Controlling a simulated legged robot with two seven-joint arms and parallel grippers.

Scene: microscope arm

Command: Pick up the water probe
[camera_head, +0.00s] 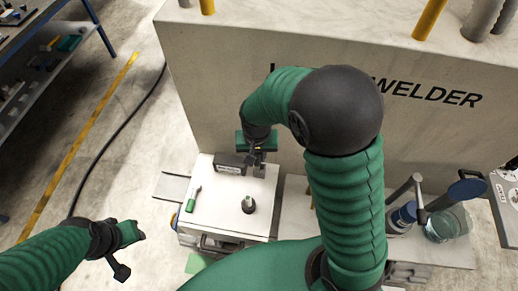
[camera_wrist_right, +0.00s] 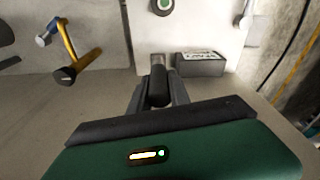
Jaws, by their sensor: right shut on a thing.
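My right gripper (camera_head: 258,159) is over the back edge of the white work surface, partly hidden by its own wrist in the head view. In the right wrist view my right gripper (camera_wrist_right: 158,92) has its two dark fingers closed on a dark cylinder with a grey end (camera_wrist_right: 157,66), which seems to be the water probe. The probe also shows in the head view as a small grey piece (camera_head: 260,171) under the fingers. My left gripper (camera_head: 128,250) hangs at the lower left, away from the table; its jaw opening is unclear.
A dark labelled box (camera_head: 230,163) sits beside the probe. A small green-topped piece (camera_head: 248,204) and a green-handled tool (camera_head: 193,200) stand or lie on the white surface (camera_head: 221,219). The large welder housing (camera_head: 220,80) rises behind. Glass-like containers (camera_head: 447,225) are at right.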

